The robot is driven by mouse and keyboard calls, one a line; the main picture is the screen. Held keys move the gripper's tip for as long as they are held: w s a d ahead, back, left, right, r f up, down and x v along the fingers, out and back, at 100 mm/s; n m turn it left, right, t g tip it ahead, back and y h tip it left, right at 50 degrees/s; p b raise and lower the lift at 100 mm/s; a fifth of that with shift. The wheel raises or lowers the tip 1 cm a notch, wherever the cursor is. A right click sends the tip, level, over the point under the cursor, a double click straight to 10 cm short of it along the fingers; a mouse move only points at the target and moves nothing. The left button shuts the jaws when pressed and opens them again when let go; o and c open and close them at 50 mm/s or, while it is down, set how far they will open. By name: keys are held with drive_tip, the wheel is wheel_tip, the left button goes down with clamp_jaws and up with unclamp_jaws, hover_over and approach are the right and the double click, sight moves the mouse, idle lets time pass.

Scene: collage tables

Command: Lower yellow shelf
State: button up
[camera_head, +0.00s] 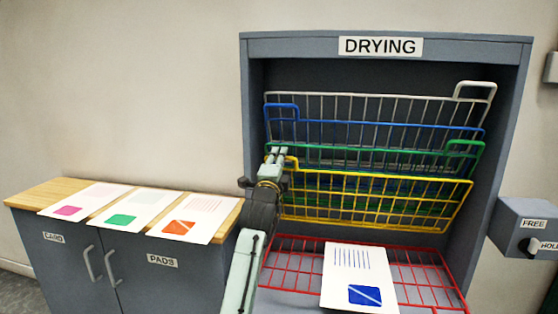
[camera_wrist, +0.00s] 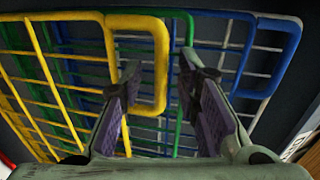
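The yellow wire shelf (camera_head: 376,202) is tilted up in the drying rack, in front of the green, blue and white shelves. Its handle loop (camera_head: 292,161) is at its upper left corner. My gripper (camera_head: 276,153) is at this loop. In the wrist view my gripper (camera_wrist: 163,75) is open, with a gap between its fingers. The right bar of the yellow loop (camera_wrist: 164,60) shows in that gap, and the left finger covers part of the loop. I cannot tell whether a finger touches it.
The red shelf (camera_head: 418,272) lies lowered, bearing a card with a blue square (camera_head: 362,275). The green (camera_head: 466,145), blue (camera_head: 281,107) and white (camera_head: 477,87) handles are close above. A cabinet (camera_head: 187,273) with several cards stands left. A FREE/HOLD switch box (camera_head: 522,226) is right.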

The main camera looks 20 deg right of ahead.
drive_tip(key=shift+c, duration=0.5)
clamp_jaws()
idle(0.3)
